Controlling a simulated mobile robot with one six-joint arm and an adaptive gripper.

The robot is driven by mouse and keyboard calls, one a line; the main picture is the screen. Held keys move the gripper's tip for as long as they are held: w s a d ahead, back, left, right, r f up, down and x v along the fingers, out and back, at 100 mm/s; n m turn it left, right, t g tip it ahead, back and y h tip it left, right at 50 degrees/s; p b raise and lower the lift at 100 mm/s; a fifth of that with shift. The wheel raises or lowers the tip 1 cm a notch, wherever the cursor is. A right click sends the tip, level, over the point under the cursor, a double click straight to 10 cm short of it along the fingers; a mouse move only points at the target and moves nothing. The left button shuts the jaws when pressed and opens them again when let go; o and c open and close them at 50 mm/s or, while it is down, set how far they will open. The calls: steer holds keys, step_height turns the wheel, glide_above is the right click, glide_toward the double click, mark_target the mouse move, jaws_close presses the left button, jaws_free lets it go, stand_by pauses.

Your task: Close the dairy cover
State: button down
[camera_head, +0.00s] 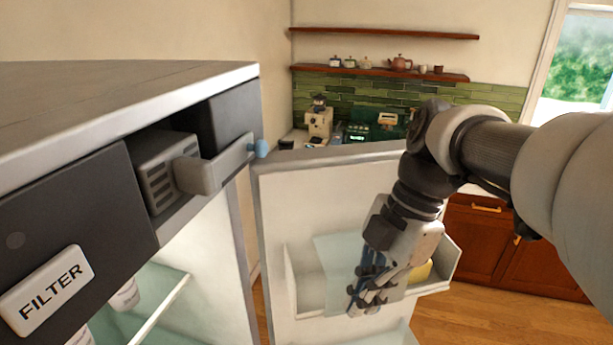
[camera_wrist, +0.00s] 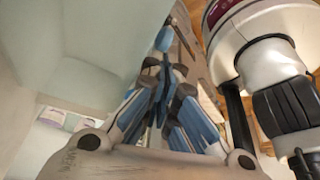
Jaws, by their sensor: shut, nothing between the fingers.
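The dairy cover, a translucent pale green panel (camera_head: 335,262), is at the door bin (camera_head: 307,290) on the inner side of the open fridge door. It rises above the bin's rim, and my arm hides part of it; its exact angle is hard to tell. My gripper (camera_head: 366,300) points down in front of the cover and bin, shut and empty. Whether it touches the cover is unclear. A yellow item (camera_head: 421,271) shows in the bin to its right. In the wrist view, my gripper's blue-and-grey fingers (camera_wrist: 158,100) are close together beside a pale translucent surface (camera_wrist: 90,40).
The fridge door (camera_head: 275,225) stands open, its top edge close to my arm. The fridge body with a FILTER label (camera_head: 46,291) and glass shelf (camera_head: 165,290) is at left. Wooden cabinets (camera_head: 485,245) stand behind at right. Wooden floor (camera_head: 490,315) shows at lower right.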

steer(key=w+d, duration=0.1)
steer(key=d, duration=0.8)
steer(key=shift+w+d+p, duration=0.3)
steer(key=shift+d+p, duration=0.1)
